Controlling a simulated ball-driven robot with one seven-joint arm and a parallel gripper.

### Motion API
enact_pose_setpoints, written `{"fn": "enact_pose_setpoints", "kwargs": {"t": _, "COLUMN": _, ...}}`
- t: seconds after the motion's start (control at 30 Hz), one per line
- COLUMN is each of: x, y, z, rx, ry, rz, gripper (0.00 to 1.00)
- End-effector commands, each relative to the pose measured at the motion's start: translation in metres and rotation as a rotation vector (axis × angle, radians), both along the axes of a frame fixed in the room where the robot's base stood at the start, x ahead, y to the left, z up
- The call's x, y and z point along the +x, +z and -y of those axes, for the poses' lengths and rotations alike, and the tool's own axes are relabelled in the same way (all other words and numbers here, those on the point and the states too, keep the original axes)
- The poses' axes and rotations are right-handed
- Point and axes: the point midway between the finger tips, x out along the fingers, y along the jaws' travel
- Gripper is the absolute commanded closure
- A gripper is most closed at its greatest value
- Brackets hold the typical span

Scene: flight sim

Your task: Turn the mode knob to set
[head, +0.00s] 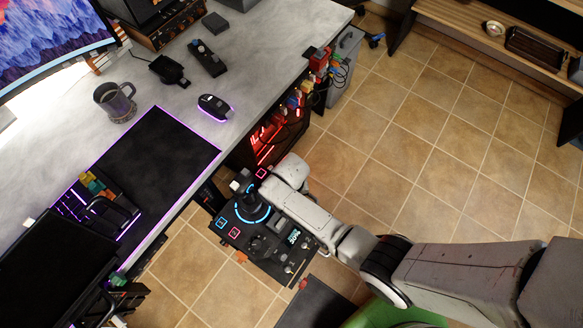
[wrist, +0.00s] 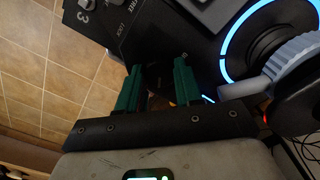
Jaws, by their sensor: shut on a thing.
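The black control panel (head: 228,214) with a glowing blue ring (head: 252,213) lies below the desk edge in the head view. My gripper reaches over its upper side there, and its fingertips are hidden. In the wrist view, my gripper (wrist: 157,75) has two green fingers reaching to the panel's dark face, left of the blue ring (wrist: 227,45). The fingers are shut with a gap between them, on a dark thing that seems to be the mode knob. The knob's shape and pointer are too dark to make out. White lettering, including "LOCK", shows left of the fingers.
A grey rounded control (wrist: 290,65) stands close right of my fingers. The panel also has a small lit display (head: 293,237) and several switches. The desk (head: 180,125) with a mouse (head: 215,107) lies to the upper left. The tiled floor (head: 430,130) at right is clear.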

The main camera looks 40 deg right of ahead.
Motion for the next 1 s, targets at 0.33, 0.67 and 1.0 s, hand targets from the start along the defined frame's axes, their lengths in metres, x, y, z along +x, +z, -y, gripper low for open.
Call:
{"fn": "enact_pose_setpoints", "kwargs": {"t": 0.33, "x": 0.0002, "y": 0.0002, "z": 0.0, "rx": 0.0, "ry": -0.027, "rz": 0.0, "gripper": 0.95}}
{"fn": "enact_pose_setpoints", "kwargs": {"t": 0.67, "x": 0.0003, "y": 0.0002, "z": 0.0, "rx": 0.001, "ry": -0.027, "rz": 0.0, "gripper": 0.54}}
{"fn": "enact_pose_setpoints", "kwargs": {"t": 1.0, "x": 0.0001, "y": 0.0001, "z": 0.0, "rx": 0.001, "ry": -0.026, "rz": 0.0, "gripper": 0.4}}
